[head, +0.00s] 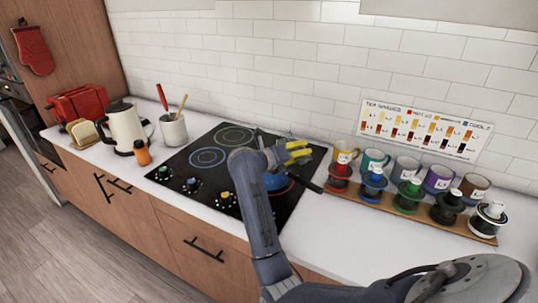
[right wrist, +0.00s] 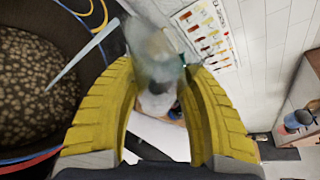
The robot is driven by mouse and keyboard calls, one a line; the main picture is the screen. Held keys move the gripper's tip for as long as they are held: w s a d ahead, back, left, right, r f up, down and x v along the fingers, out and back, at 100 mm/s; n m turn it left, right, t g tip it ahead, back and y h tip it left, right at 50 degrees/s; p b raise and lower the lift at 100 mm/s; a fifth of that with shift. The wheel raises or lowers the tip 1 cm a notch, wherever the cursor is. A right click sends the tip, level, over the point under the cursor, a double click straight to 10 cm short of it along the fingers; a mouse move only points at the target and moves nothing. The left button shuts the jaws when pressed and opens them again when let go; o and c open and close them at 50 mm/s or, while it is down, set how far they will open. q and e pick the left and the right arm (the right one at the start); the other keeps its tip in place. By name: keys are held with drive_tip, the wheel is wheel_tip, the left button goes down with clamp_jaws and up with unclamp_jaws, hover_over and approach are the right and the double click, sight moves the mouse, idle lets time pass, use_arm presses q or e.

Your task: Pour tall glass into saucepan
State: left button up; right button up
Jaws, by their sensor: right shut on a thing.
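The blue saucepan (head: 275,182) is on the black cooktop, partly hidden behind my right arm, with its dark handle to the right. In the right wrist view its dark inside (right wrist: 38,80) fills the left, with a speckled brown bottom. My right gripper (head: 303,150) is above the saucepan, its yellow fingers shut on the clear tall glass (right wrist: 155,50). The glass is blurred and hard to make out in the head view. In the right wrist view a thin pale streak (right wrist: 85,55) runs from near the glass over the pan; I cannot tell if it is liquid. My left gripper is not in view.
Mugs (head: 375,161) and stacked coloured pieces stand on a wooden rack (head: 440,217) to the right. A utensil crock (head: 173,129), white kettle (head: 124,127), orange bottle (head: 142,152) and red toaster (head: 78,104) stand left. The tiled wall is behind; the front-right counter is clear.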

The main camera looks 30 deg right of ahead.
drive_tip(key=shift+s+d+r+n+g+h, duration=0.15)
drive_tip(key=shift+r+n+h, duration=0.2)
drive_tip(key=shift+r+n, duration=0.2)
drive_tip(key=shift+s+r+n+g+h, duration=0.15)
drive_tip(key=shift+r+n+h, duration=0.2)
drive_tip(key=shift+r+n, duration=0.2)
idle(1.1)
drive_tip(key=shift+f+n+h, duration=0.15)
drive_tip(key=shift+n+h, duration=0.15)
drive_tip(key=shift+n, duration=0.4)
idle(0.5)
drive_tip(key=shift+w+a+f+n+h+b, duration=0.15)
drive_tip(key=shift+w+a+n+h, duration=0.1)
drive_tip(key=shift+w+n, duration=0.15)
drive_tip(key=shift+w+a+n+h+b, duration=0.15)
drive_tip(key=shift+w+a+n+h, duration=0.1)
drive_tip(key=shift+w+n, duration=0.1)
idle(0.5)
drive_tip(key=shift+w+f+n+h, duration=0.15)
drive_tip(key=shift+n+h, duration=0.15)
drive_tip(key=shift+n, duration=0.35)
idle(0.5)
